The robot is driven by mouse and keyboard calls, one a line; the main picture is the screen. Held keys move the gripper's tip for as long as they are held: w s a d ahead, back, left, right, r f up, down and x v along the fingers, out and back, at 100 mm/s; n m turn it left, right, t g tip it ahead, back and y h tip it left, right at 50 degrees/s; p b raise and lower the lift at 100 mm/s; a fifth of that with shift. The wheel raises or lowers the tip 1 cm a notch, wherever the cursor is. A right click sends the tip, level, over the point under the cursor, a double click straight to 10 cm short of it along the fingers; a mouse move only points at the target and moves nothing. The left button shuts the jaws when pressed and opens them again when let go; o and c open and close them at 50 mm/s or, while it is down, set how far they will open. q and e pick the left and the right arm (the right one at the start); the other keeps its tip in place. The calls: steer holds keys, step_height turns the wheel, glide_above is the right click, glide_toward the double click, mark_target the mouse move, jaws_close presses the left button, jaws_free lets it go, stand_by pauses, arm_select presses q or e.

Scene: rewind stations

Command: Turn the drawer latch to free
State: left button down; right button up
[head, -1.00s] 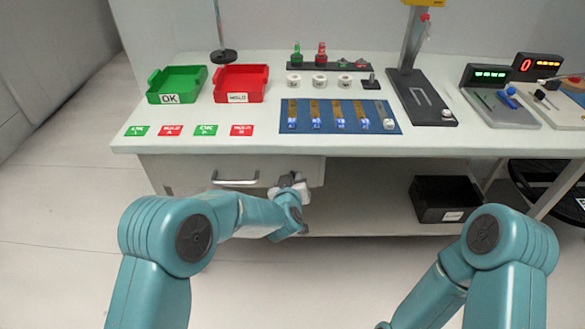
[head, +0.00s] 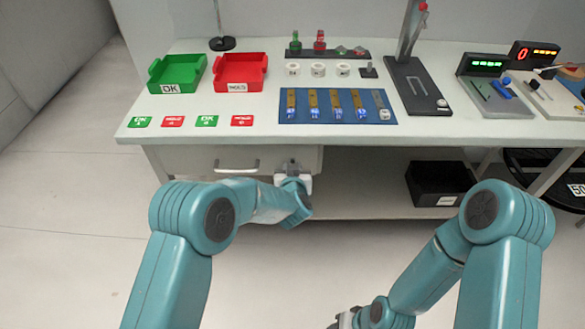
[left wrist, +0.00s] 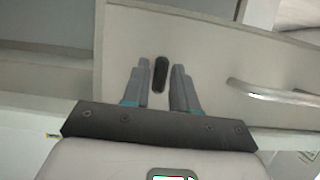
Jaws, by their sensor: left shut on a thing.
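The drawer (head: 193,157) is closed under the table's left part, with a metal bar handle (head: 237,169). My left gripper (head: 292,170) is at the drawer front, right of the handle, and hides the latch in the head view. In the left wrist view the drawer latch (left wrist: 161,75) is a small dark elongated knob on the pale drawer front. It lies between the two fingers of my left gripper (left wrist: 160,70), nearly parallel to them, and the gripper is shut on it. The handle (left wrist: 272,94) is to the right there. My right gripper (head: 345,318) is low at the bottom edge, partly cut off.
The tabletop above holds a green tray (head: 177,73), a red tray (head: 240,72), a blue mat (head: 338,119) and a dark stand (head: 415,87). A black bin (head: 438,184) is on the lower shelf, to the right. The floor in front is clear.

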arm_select(q)
steer(key=shift+r, duration=0.1)
steer(key=c, duration=1.1)
jaws_free()
steer(key=v, duration=1.6)
steer(key=shift+s+p, duration=0.1)
steer(key=shift+p, duration=0.25)
